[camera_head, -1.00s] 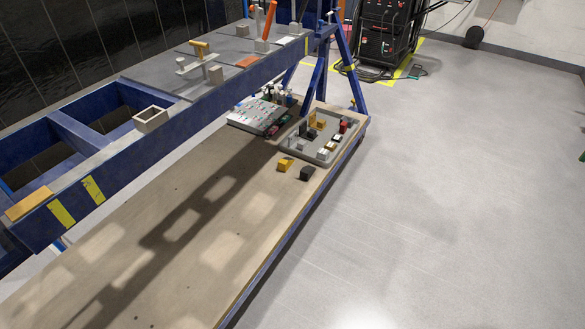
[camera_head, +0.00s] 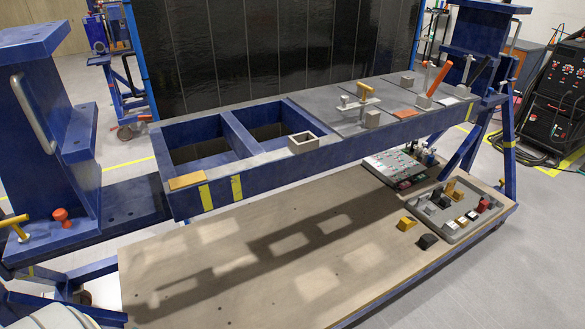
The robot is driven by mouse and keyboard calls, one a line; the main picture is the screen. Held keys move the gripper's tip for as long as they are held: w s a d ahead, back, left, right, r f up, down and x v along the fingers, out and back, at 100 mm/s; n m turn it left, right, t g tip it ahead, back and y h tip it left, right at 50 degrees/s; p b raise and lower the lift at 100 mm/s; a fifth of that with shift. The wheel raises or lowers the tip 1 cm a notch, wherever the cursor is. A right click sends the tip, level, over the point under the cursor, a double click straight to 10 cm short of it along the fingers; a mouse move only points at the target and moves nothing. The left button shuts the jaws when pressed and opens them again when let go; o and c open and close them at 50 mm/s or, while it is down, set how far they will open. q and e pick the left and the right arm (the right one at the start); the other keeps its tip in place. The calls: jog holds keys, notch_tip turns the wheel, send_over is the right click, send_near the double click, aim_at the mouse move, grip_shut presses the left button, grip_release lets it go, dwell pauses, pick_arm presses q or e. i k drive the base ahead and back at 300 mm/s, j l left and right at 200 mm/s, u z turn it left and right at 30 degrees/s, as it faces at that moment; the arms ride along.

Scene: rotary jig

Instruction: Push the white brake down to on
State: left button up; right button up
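A slim pale lever (camera_head: 467,69) stands upright near the right end of the blue jig frame (camera_head: 330,153). It looks like the white brake, but it is small and I cannot read any on or off marking. A dark lever (camera_head: 479,71) leans just right of it, and an orange lever (camera_head: 436,79) leans just left of it. Neither of my grippers is in view.
A wooden lower deck (camera_head: 230,285) spans below the frame, with a grey tray (camera_head: 447,232) of small blocks at its right. A blue end stand (camera_head: 45,130) with a grey bar handle (camera_head: 30,108) rises at left. Grey floor is open at lower right.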

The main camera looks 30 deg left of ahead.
aim_at(50, 295)
jog(key=u, duration=1.3)
